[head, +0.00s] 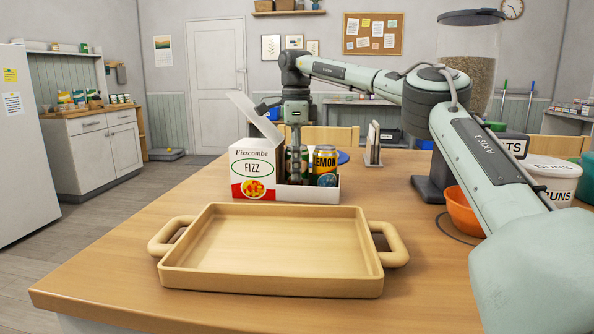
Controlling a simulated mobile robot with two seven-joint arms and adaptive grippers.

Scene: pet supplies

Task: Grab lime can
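A white Fizzcombe FIZZ carton (256,172) stands on the table behind the tray, with its lid flap up and a low open front on the right. A yellow can marked LEMON (326,166) stands upright in that open part. My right gripper (295,178) points straight down into the carton, just left of the lemon can. A little green shows beside its fingers, perhaps the lime can, mostly hidden by the gripper. I cannot tell whether the fingers are closed on it. My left gripper is out of view.
An empty wooden tray (272,286) with two handles lies in front of the carton. An orange bowl (463,212), a white BUNS tub (552,180) and a tall kibble dispenser (469,50) stand at right. A napkin holder (373,150) is behind the carton. The table's left front is clear.

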